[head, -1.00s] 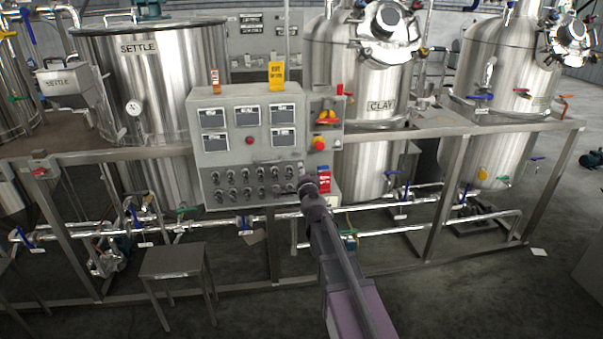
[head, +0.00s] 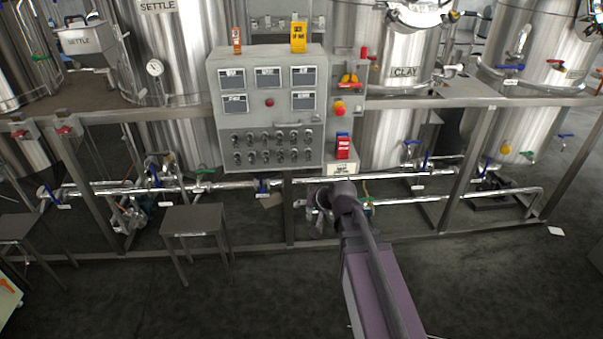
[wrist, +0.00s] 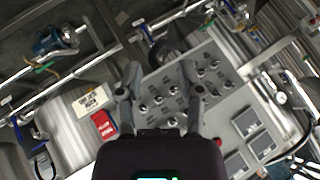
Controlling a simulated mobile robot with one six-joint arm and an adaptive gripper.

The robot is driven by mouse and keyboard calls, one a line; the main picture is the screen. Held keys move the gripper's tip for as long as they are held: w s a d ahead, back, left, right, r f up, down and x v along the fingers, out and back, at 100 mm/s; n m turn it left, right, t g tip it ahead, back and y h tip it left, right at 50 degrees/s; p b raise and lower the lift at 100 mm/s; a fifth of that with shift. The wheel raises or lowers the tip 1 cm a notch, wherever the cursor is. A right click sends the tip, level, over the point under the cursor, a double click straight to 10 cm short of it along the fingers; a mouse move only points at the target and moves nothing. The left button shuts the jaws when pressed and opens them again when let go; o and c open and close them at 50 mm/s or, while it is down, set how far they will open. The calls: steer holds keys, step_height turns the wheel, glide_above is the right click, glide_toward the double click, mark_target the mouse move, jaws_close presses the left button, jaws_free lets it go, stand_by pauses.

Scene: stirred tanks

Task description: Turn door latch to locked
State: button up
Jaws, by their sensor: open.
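The grey control panel (head: 268,115) stands in front of the steel tanks, with several screens and two rows of knobs. No part is clearly recognisable as the door latch. On the strip right of the panel are a red and yellow handle (head: 349,80) and a red knob on a yellow base (head: 339,106). My gripper (head: 322,201) is below the panel's lower right corner in the head view, in front of the pipes. In the wrist view my gripper (wrist: 161,84) is open and empty, its fingers apart with the knobs (wrist: 165,103) behind them.
A red label block (head: 343,146) sits below the strip; it also shows in the wrist view (wrist: 103,124). Horizontal pipes (head: 225,185) and a frame rail (head: 450,103) run across. A small grey table (head: 193,220) stands left.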

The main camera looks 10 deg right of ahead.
steer(key=s+d+f+g+h, duration=0.2)
steer(key=s+d+g+h, duration=0.1)
steer(key=s, duration=0.4)
steer(key=s+d+f+n+g+h, duration=0.1)
steer(key=s+d+f+g+h, duration=0.1)
steer(key=s+d, duration=0.4)
steer(key=s+f+g, duration=0.1)
steer(key=s, duration=0.1)
steer(key=shift+s+f+g+h, duration=0.2)
steer(key=shift+s+g+h, duration=0.1)
steer(key=shift+g+h, duration=0.1)
steer(key=shift+s+a, duration=0.1)
